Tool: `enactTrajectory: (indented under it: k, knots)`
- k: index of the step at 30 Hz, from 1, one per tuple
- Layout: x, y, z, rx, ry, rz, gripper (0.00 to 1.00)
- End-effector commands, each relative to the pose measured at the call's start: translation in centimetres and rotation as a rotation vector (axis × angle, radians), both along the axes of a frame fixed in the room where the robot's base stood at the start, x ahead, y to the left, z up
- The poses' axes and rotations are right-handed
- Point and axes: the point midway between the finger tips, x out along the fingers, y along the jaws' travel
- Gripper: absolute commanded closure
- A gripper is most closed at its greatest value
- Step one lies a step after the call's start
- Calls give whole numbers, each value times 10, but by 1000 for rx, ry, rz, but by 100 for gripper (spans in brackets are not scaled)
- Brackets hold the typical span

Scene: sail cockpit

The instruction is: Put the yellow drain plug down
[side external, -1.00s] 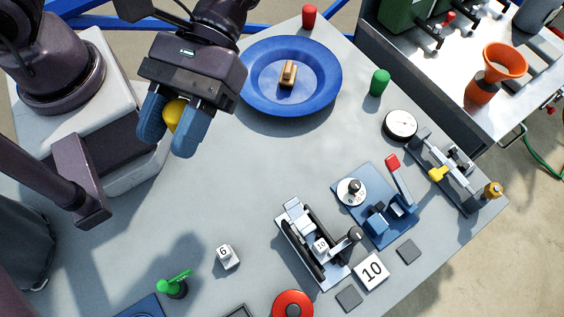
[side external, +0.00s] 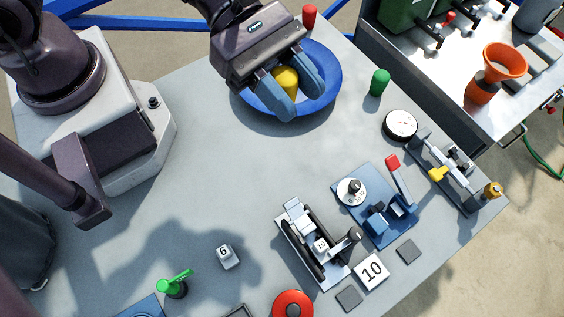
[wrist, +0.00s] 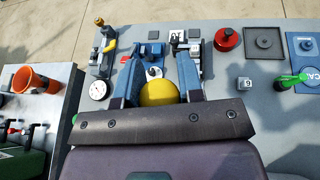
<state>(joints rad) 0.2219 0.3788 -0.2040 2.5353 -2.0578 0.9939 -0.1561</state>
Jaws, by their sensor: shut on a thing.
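The yellow drain plug (side external: 286,80) is held between the two blue fingers of my gripper (side external: 284,90). In the wrist view the plug (wrist: 158,93) shows as a rounded yellow top between the fingers. In the side external view my gripper is over the blue bowl (side external: 331,88) and hides much of it. I cannot tell how high the plug is above the bowl. The tan block seen in the bowl earlier is hidden now.
A red peg (side external: 309,15) and a green peg (side external: 380,82) stand near the bowl. A round dial (side external: 400,125) and a blue clamp fixture (side external: 375,205) are to the lower right. The grey table (side external: 210,170) is clear left of centre.

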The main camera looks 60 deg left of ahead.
Motion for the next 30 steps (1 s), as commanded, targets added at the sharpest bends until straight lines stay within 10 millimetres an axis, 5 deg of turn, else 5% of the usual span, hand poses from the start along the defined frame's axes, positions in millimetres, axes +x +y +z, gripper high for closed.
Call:
enactTrajectory:
  k: [12,30]
  knots:
    - [-1,0,-91,2,4,-1,88]
    - [0,0,-159,0,-1,-2,88]
